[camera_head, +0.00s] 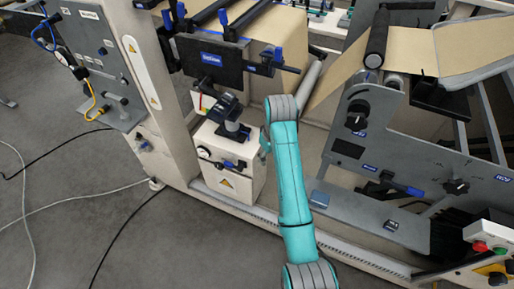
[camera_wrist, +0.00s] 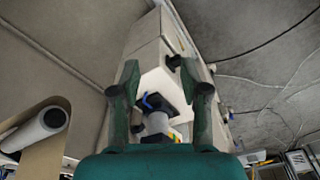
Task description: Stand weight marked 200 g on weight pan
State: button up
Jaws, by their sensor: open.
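My gripper (camera_wrist: 160,76) is open in the wrist view, one dark green finger on each side. Between and beyond the fingers is a pale grey cylindrical part (camera_wrist: 157,123) near a dark block with a blue edge (camera_wrist: 153,102). In the head view my gripper is mostly hidden beside my teal arm, close to the beige cabinet (camera_head: 228,180). A grey cylindrical part (camera_head: 232,114) stands on a dark plate above that cabinet. I cannot read a 200 g mark anywhere, and I cannot tell which part is the weight or the weight pan.
A grey side plate with knobs (camera_head: 375,150) and a brown paper web (camera_head: 420,50) stand right of my arm. A grey ledge (camera_head: 370,218) carries small flat items. Cables (camera_head: 100,250) lie on the floor at left, where there is open room.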

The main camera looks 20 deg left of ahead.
jog(key=d+f+m, duration=0.2)
jog(key=d+f, duration=0.2)
jog(key=d, duration=0.2)
jog(key=shift+d, duration=0.15)
jog(key=s+d+f+m+t, duration=0.3)
jog(key=s+d+f+t, duration=0.2)
jog(key=s+d+f, duration=1.05)
jog(key=s+d+r+m+t, duration=0.1)
jog(key=s+d+m+t, duration=0.35)
jog(key=s, duration=0.95)
jog(key=s+d+r+t, duration=0.2)
jog(key=s+d+r, duration=0.1)
jog(key=s+r, duration=0.5)
jog(key=s+d+r+m+t+h, duration=0.1)
jog(key=s+d+r+t, duration=0.1)
jog(key=s+r, duration=0.7)
notch_tip(320, 180, up, 6)
jog(key=shift+s+d+r+t, duration=0.2)
jog(key=shift+s+d+t, duration=0.05)
jog(key=shift+d+t, duration=0.15)
